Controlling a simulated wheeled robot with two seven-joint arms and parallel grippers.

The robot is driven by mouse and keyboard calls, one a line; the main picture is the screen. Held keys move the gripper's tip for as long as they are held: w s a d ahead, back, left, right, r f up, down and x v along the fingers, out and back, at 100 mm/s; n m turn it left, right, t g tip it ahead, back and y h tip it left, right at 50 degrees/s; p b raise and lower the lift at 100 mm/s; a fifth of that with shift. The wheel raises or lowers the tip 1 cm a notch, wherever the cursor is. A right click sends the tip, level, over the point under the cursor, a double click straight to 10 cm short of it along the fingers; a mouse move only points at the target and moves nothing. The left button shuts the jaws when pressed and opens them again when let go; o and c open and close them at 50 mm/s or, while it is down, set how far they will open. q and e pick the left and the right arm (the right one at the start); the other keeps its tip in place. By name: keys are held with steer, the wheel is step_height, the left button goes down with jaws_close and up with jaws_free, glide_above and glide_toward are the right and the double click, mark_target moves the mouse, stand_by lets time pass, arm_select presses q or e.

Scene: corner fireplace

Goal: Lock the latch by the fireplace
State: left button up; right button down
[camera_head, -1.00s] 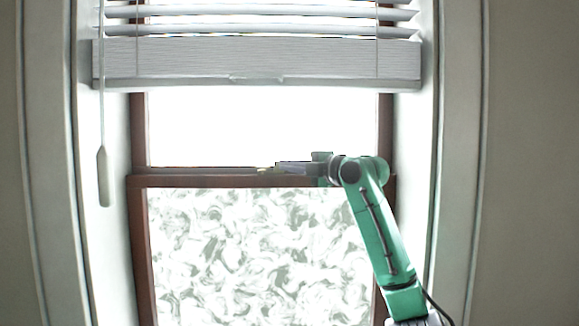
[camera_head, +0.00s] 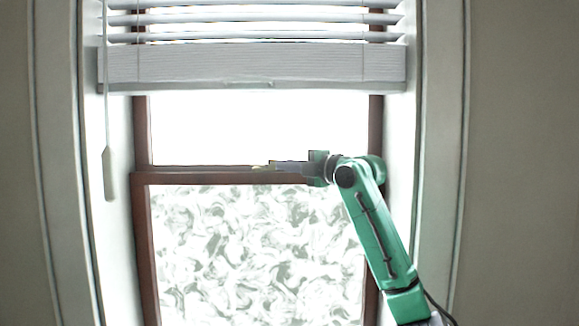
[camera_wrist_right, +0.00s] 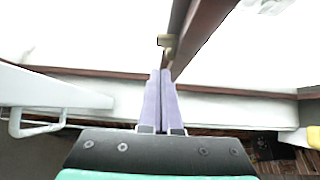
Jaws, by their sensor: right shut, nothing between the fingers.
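The latch (camera_head: 257,168) is a small brass-coloured piece on the brown middle rail (camera_head: 200,178) of the window. In the right wrist view the latch (camera_wrist_right: 166,41) sits on the dark rail, just beyond my fingertips. My right gripper (camera_head: 274,167) reaches in from the right along the rail, its tips close beside the latch. In the right wrist view my right gripper (camera_wrist_right: 160,72) has its two pale fingers together with nothing between them. I cannot tell whether the tips touch the latch. My left gripper is out of view.
White blinds (camera_head: 250,64) hang above the rail. A pale wand (camera_head: 109,172) hangs at the left. Patterned lower glass (camera_head: 240,250) lies below the rail. The window recess's side walls stand close on both sides, the right one near my arm.

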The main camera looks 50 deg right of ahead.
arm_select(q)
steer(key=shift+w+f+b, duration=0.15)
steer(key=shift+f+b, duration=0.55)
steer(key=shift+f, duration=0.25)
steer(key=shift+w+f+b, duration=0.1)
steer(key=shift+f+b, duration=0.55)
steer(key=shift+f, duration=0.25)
arm_select(e)
steer(key=s+d, duration=0.4)
steer(key=s, duration=0.3)
steer(key=shift+s+d, duration=0.15)
steer(key=shift+d, duration=0.25)
